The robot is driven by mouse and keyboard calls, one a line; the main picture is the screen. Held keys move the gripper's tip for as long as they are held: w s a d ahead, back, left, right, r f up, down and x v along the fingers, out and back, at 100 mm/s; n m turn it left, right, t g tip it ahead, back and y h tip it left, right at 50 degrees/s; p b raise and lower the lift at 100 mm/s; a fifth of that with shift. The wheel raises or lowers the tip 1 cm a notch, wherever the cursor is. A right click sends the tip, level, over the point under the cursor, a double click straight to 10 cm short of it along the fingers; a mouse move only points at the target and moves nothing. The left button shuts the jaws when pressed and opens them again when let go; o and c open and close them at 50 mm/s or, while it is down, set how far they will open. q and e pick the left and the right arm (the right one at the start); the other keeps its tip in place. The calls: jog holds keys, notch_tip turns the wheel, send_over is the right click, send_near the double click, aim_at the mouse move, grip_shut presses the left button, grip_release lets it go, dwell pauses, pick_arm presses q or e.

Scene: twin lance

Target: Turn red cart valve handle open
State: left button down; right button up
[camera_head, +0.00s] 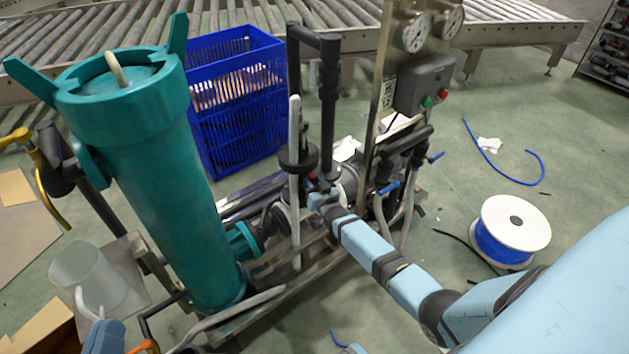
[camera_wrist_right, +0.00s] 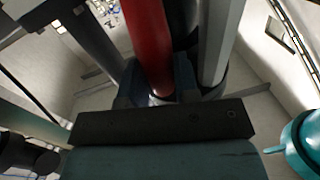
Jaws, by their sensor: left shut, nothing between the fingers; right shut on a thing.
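The red valve handle shows large in the right wrist view (camera_wrist_right: 148,38), as a red bar running up from between the fingers. My right gripper (camera_wrist_right: 158,84) is shut on it. In the head view my right arm reaches from the lower right to the cart's middle, where my right gripper (camera_head: 316,199) is small and partly hidden among pipes. Only a small red spot shows near it there, and the handle's angle is hard to tell.
The cart carries a tall teal filter housing (camera_head: 165,170), a black pipe frame (camera_head: 328,95) and a gauge panel (camera_head: 425,85). A blue crate (camera_head: 235,130) and a roller conveyor (camera_head: 345,30) stand behind. A cable spool (camera_head: 512,225) stands on the right floor.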

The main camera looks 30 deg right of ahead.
pick_arm(q)
jog(key=shift+r, duration=0.25)
pick_arm(e)
jog(key=shift+a+n, duration=0.25)
jog(key=shift+n, duration=0.55)
jog(key=o, duration=0.9)
pick_arm(q)
jog(key=shift+a+f+y+p, duration=0.3)
jog(key=shift+a+y+p, duration=0.55)
jog(key=shift+p, duration=1.7)
pick_arm(e)
jog(key=shift+s+a, duration=0.3)
jog(key=shift+s, duration=2)
jog(key=shift+s+a, duration=0.25)
jog(key=shift+s, duration=2.05)
jog(key=shift+s+a, duration=0.3)
jog(key=shift+s, duration=2)
